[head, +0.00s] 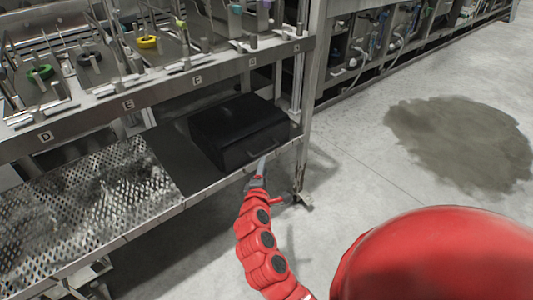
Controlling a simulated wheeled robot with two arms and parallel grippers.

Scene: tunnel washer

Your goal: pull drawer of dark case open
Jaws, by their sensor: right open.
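The dark case (235,128) is a black box with a sloped front edge. It sits on the lower shelf of the metal rack, near the shelf's right end. Its front faces the lower right, and no gap at a drawer can be made out. My right gripper (262,163) is just in front of the case's front face, near its lower edge. The gripper is open; whether it touches the case or a handle is too small to tell. My left gripper is not in view.
The shelf (80,205) has a perforated metal part left of the case. An upper shelf rail (150,98) with lettered labels runs above it. A rack post (311,90) stands right of the case. The concrete floor at right is open, with a dark stain (462,142).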

